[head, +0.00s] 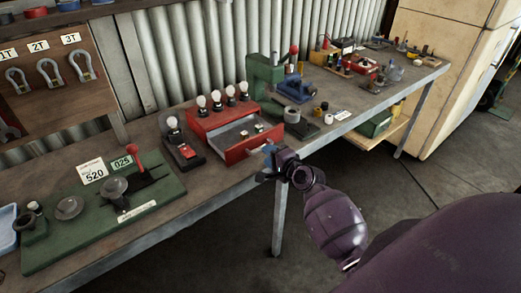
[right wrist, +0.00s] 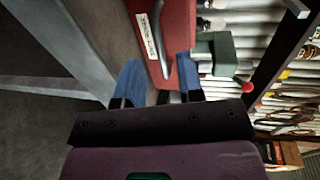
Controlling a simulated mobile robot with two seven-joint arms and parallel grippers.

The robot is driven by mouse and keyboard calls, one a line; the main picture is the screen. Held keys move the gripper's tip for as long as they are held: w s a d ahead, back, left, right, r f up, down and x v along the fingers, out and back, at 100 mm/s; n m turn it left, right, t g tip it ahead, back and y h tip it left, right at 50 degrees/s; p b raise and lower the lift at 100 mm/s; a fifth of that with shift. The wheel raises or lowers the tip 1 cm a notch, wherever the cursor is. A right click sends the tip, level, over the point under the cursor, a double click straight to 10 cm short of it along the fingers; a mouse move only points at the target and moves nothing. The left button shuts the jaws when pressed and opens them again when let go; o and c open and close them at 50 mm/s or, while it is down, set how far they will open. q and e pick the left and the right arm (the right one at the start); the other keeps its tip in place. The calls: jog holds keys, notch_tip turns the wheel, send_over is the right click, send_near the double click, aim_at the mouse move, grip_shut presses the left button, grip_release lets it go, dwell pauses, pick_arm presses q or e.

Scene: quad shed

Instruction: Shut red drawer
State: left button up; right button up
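The red drawer (head: 248,147) stands pulled out of its red cabinet (head: 207,122) on the workbench. Its grey tray shows, with a few small items in it. Its front has a pale label and a metal handle; in the right wrist view the handle (right wrist: 157,45) runs down the red front (right wrist: 183,25). My right gripper (head: 269,152) is at the right end of the drawer front, close to it. In the right wrist view its blue fingers (right wrist: 158,76) are apart, with the handle's near end between them in the picture. Contact cannot be told. My left gripper is not in view.
Several bulbs (head: 217,100) stand on the cabinet. A dark device (head: 180,147) sits left of it, a green press (head: 264,75) behind right. A green board (head: 105,210) with a scale lies at left. The floor before the bench (head: 215,205) is clear.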

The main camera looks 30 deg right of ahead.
jog(key=shift+x, duration=2.5)
grip_shut()
